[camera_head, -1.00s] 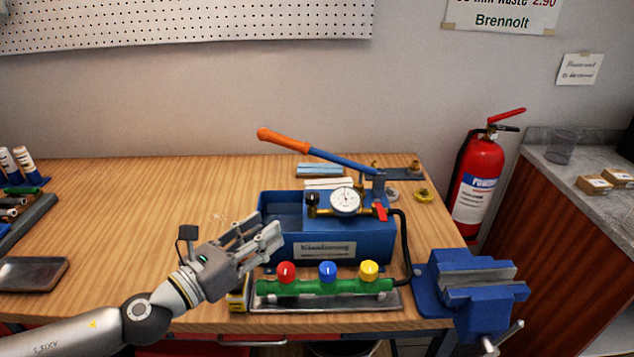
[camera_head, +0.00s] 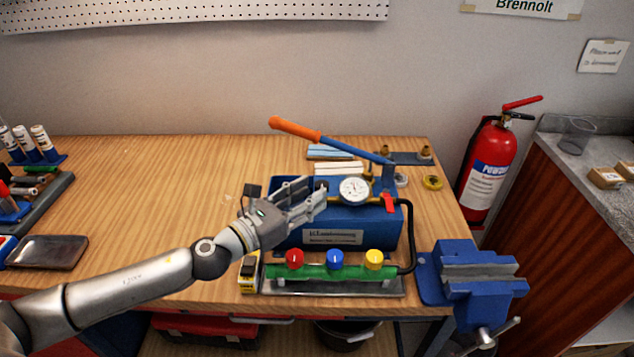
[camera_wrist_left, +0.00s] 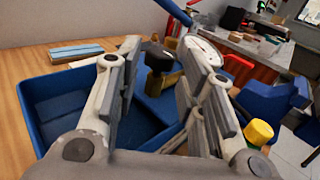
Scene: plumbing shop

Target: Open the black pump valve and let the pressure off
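The blue test pump (camera_head: 345,225) stands on the workbench with a round white gauge (camera_head: 354,190), a red lever (camera_head: 389,202) and an orange-gripped handle (camera_head: 296,128). My left gripper (camera_head: 318,196) is over the left part of the pump, at its valve, and mostly hides the black pump valve in the head view. In the left wrist view the black valve knob (camera_wrist_left: 159,57) shows on a brass stem, between the spread fingers of my left gripper (camera_wrist_left: 162,62). The fingers look open and apart from the knob. My right gripper is out of view.
A green manifold (camera_head: 330,271) with red, blue and yellow knobs lies in front of the pump. A blue vise (camera_head: 475,275) is at the bench's right edge. A black hose (camera_head: 410,235) runs down the pump's right side. The bench's left middle is clear.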

